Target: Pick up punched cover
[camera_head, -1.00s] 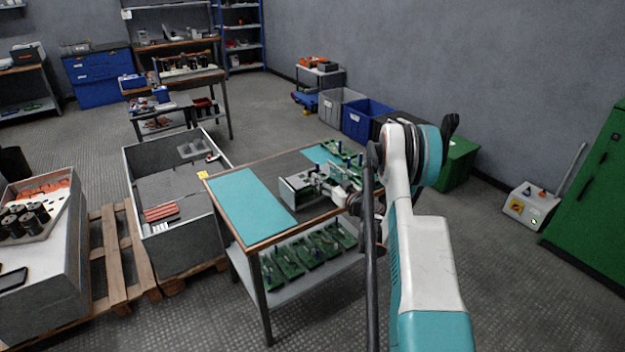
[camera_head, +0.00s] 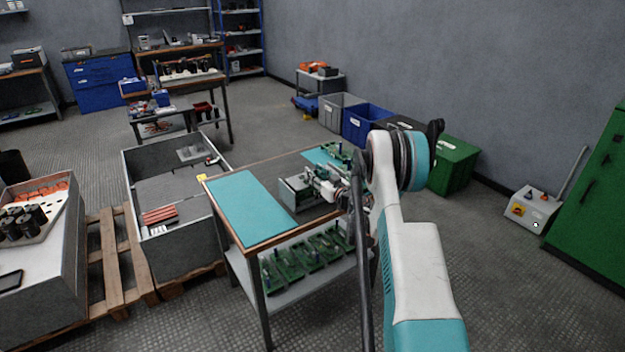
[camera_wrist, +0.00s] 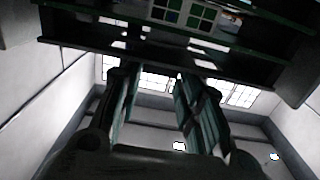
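I cannot single out the punched cover with certainty. A grey box-shaped unit (camera_head: 292,194) sits on the worktable (camera_head: 250,207) in the head view. My gripper (camera_head: 325,183) is just right of this unit, above the table; from here I cannot tell whether they touch. In the wrist view, my gripper (camera_wrist: 158,85) has its two dark-green fingers apart, with nothing visible between them. A dark structure with slots and openings (camera_wrist: 80,45) crosses the top of that view beyond the fingertips. I cannot tell if it is the cover.
Green boards lie at the table's back (camera_head: 335,153) and on its lower shelf (camera_head: 300,254). A large grey bin (camera_head: 172,262) stands left on a wooden pallet (camera_head: 108,270). Blue (camera_head: 368,122) and green crates (camera_head: 455,165) line the wall. The table's left mat is clear.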

